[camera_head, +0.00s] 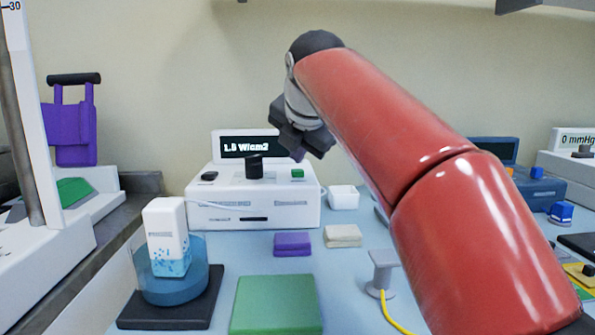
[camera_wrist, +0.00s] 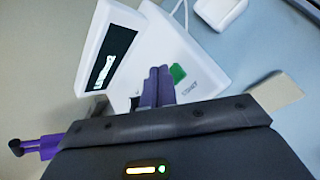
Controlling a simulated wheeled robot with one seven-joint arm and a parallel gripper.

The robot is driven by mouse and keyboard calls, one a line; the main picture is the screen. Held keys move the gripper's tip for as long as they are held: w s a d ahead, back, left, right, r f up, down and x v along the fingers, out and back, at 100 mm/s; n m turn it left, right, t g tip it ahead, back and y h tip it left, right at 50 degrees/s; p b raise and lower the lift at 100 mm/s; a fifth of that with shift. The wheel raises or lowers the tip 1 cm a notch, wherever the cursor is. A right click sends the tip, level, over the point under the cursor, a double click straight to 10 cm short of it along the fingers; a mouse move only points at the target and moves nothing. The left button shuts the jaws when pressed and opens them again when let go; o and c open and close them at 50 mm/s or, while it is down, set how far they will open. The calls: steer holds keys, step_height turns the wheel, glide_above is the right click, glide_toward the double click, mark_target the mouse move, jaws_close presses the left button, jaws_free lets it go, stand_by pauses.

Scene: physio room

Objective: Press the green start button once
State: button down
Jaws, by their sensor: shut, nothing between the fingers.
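The green start button (camera_head: 297,173) is on top of a white device (camera_head: 255,212), at the right of its black knob (camera_head: 254,166). A dark display (camera_head: 247,147) reading in W/cm2 stands at the device's back. My gripper (camera_head: 303,150) is above the button in the head view, and I cannot tell the gap. In the wrist view the shut, empty fingers (camera_wrist: 160,72) point toward the device. The green button (camera_wrist: 178,72) shows just right of their tips, partly hidden by them.
A white bottle (camera_head: 167,225) stands in a blue round holder (camera_head: 172,283) at the left front. A green block (camera_head: 277,305), a purple pad (camera_head: 292,244) and a beige pad (camera_head: 342,236) lie on the table. A white box (camera_head: 343,198) sits right of the device.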

mark_target(298, 172)
steer(key=shift+f, duration=0.35)
steer(key=shift+f+b, duration=0.45)
stand_by(0.5)
stand_by(0.4)
steer(key=shift+r+p, duration=0.9)
steer(key=shift+p, duration=0.15)
step_height(298, 172, up, 3)
steer(key=p, duration=0.3)
steer(key=shift+r, duration=1)
steer(key=shift+s, duration=0.1)
